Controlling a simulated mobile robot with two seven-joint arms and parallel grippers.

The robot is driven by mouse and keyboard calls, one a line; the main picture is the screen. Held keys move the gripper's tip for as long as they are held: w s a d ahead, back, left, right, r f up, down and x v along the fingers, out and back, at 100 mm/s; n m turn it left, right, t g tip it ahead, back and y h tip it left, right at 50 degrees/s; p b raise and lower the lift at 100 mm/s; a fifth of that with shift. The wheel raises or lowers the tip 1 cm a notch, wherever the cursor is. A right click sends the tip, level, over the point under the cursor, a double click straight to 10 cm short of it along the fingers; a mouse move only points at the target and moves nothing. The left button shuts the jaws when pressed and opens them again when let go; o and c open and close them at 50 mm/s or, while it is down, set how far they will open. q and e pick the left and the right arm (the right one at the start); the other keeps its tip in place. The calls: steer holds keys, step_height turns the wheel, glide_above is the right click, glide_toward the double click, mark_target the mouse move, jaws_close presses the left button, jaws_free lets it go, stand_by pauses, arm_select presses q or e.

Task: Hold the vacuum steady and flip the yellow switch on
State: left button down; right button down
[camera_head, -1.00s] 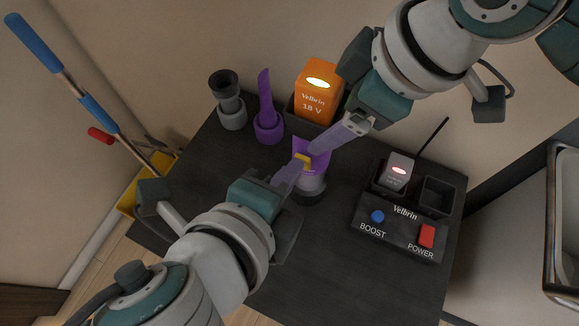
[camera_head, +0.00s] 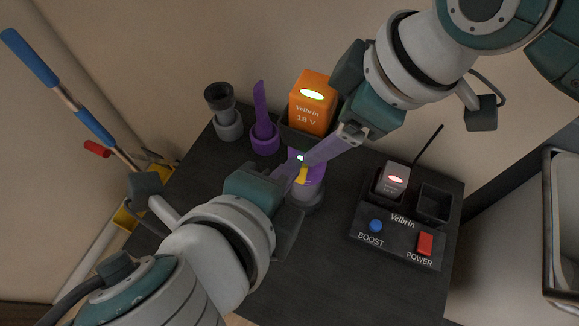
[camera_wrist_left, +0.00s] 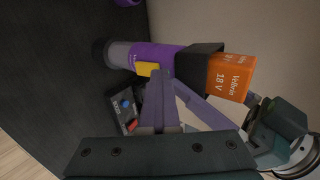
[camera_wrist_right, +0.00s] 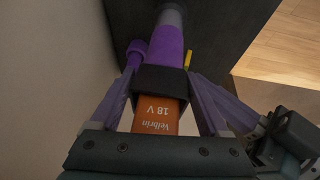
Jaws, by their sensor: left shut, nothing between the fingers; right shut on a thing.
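The vacuum stands upright on the dark table, with a purple body (camera_head: 314,188), a black collar (camera_wrist_right: 160,80) and an orange 18 V battery (camera_head: 313,103) on top. My right gripper (camera_head: 322,150) is shut on the vacuum, its fingers either side of the collar in the right wrist view. The yellow switch (camera_head: 302,175) on the body points down, with a green light just above it. It also shows in the left wrist view (camera_wrist_left: 147,69). My left gripper (camera_head: 288,171) is shut and empty beside the switch; whether it touches is unclear.
A grey nozzle (camera_head: 226,115) and a purple nozzle (camera_head: 264,135) stand at the back left. The table front is clear.

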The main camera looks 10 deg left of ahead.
arm_select(q)
steer(key=shift+w+d+r, duration=0.2)
steer(key=shift+d+r, duration=0.1)
steer(key=shift+r, duration=0.15)
arm_select(e)
steer(key=shift+d+f, duration=0.1)
arm_select(q)
steer(key=v, duration=0.8)
steer(key=shift+a+f, duration=0.25)
steer(key=shift+s, duration=0.1)
arm_select(e)
jaws_free()
